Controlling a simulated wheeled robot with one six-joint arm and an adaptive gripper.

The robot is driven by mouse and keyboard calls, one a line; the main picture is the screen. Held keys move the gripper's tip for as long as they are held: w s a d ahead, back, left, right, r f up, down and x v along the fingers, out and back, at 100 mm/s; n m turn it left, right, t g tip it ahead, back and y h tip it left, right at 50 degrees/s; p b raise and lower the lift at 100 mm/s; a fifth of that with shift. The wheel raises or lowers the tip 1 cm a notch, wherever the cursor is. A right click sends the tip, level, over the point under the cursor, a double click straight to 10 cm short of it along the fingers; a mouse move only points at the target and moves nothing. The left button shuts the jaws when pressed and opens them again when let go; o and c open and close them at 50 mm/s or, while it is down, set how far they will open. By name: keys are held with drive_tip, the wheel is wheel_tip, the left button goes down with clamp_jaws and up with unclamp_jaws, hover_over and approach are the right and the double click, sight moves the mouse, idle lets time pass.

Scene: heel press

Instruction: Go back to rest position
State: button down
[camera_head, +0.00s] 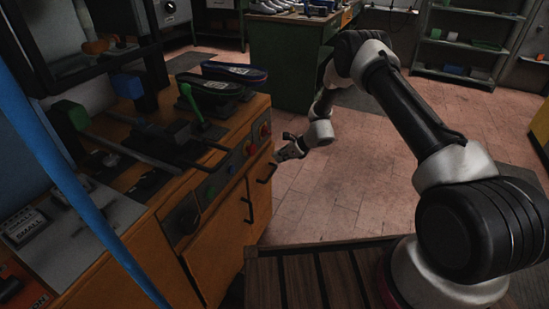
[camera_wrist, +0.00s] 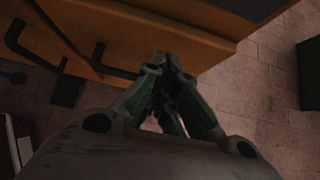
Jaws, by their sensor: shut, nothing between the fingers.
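My gripper (camera_head: 279,155) is at the end of my bent arm, just right of the orange machine cabinet (camera_head: 233,235) in the head view. In the wrist view my gripper (camera_wrist: 164,62) has its fingertips together, with nothing seen between them. The cabinet's orange front (camera_wrist: 130,50) is close behind the fingers there, and two black handles show at its left. Whether the fingers touch the cabinet I cannot tell.
The cabinet top carries two dark shoe-sole forms (camera_head: 234,72), a green lever (camera_head: 191,100) and a green block (camera_head: 70,114). A blue post (camera_head: 55,165) crosses the left. A green bench (camera_head: 283,60) and green shelves (camera_head: 462,45) stand behind. Tiled floor (camera_head: 325,195) is clear.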

drive_tip(key=d+f+v, duration=0.1)
drive_tip(key=v, duration=1)
drive_tip(key=s+d+r+n+g, duration=0.2)
drive_tip(key=s+n+g, duration=0.2)
drive_tip(key=s+n, duration=0.6)
drive_tip(key=s+d+r+n+t+h, duration=0.1)
drive_tip(key=s+d+r+n, duration=0.3)
drive_tip(key=s+r, duration=0.7)
drive_tip(key=s+d+r+n+t+h, duration=0.1)
drive_tip(key=s+d+r+n+h, duration=0.3)
drive_tip(key=r, duration=1.1)
drive_tip(key=s+d+r+n+t+h, duration=0.1)
drive_tip(key=s+d+r+n, duration=0.5)
drive_tip(key=s+r, duration=0.8)
drive_tip(key=shift+s+d+t+h, duration=0.3)
drive_tip(key=shift+s+d+h, duration=0.6)
drive_tip(key=shift+s+d, duration=0.9)
